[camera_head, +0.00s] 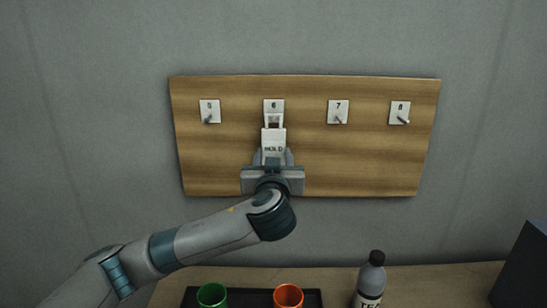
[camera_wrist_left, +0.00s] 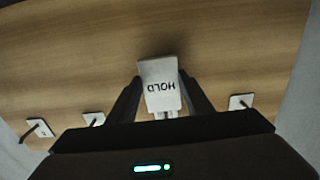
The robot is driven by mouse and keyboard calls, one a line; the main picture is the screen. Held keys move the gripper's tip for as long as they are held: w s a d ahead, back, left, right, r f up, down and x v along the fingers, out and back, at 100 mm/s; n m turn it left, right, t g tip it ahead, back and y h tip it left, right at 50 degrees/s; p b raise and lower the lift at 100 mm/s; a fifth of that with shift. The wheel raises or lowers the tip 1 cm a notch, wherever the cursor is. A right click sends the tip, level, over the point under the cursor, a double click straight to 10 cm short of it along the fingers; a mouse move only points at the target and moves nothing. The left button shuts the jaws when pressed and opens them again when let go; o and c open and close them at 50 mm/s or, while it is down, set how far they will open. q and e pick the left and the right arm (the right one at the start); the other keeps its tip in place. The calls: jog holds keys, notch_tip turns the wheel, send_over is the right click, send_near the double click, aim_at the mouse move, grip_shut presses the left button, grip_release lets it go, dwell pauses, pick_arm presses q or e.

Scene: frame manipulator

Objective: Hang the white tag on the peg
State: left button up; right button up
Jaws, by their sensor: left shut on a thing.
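A white tag (camera_head: 273,142) marked "HOLD" is in front of the wooden board, just below the number 6 plate. My left gripper (camera_head: 273,163) is shut on the tag's lower part. The left wrist view also shows the tag (camera_wrist_left: 160,84), upside down between the two dark fingers (camera_wrist_left: 160,92). The peg on the number 6 plate (camera_head: 274,105) is mostly hidden behind the tag's top end, which has an opening in it. I cannot tell whether the tag is around the peg or only in front of it. My right gripper is not in view.
The wooden board (camera_head: 370,165) on the wall also bears peg plates 5 (camera_head: 209,105), 7 (camera_head: 338,106) and 8 (camera_head: 400,107), with no tags on them. Below, a dark tray holds a green cup (camera_head: 212,295) and an orange cup (camera_head: 288,296). A bottle (camera_head: 370,282) stands to the right.

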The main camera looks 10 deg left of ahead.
pick_arm(q)
jog(key=o, duration=1.1)
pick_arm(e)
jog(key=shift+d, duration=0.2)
pick_arm(q)
jog(key=shift+s+d+f+b, duration=0.1)
jog(key=shift+s+b, duration=0.1)
jog(key=shift+s, duration=0.2)
jog(key=shift+s+d+f+b, duration=0.1)
jog(key=shift+s+b, duration=0.1)
jog(key=shift+s, duration=0.2)
jog(key=s+d+b, duration=0.3)
jog(key=s+b, duration=0.1)
jog(key=s, duration=1.1)
jog(key=shift+s+r, duration=0.2)
jog(key=shift+s, duration=0.05)
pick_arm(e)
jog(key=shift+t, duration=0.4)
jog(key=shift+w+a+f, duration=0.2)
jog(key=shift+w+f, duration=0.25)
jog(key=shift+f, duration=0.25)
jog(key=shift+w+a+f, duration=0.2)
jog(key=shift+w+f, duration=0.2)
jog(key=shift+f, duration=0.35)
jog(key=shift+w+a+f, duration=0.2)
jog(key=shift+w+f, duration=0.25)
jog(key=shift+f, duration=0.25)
